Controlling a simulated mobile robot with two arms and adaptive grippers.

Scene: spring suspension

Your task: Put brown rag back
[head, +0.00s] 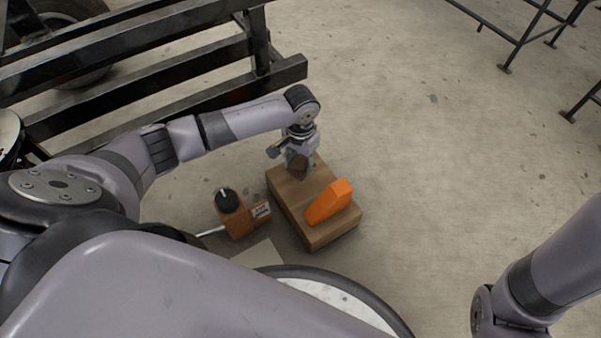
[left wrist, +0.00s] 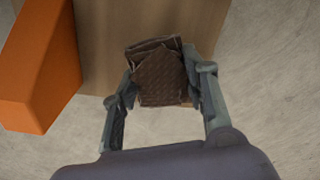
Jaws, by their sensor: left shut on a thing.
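The brown rag (left wrist: 160,76) is a folded, dark brown cloth between the fingers of my left gripper (left wrist: 160,95) in the left wrist view. My left gripper is shut on it. In the head view the left gripper (head: 298,164) is over the far end of a wooden block (head: 285,190), and a bit of the brown rag (head: 299,166) shows there. I cannot tell whether the rag touches the block. My right arm shows at the lower right of the head view, but its gripper is out of the picture.
An orange wedge-shaped block (head: 329,202) lies on the near part of the wooden block. A small orange-brown box with a black knob (head: 228,202) stands to its left. A black metal frame (head: 180,75) is behind my left arm.

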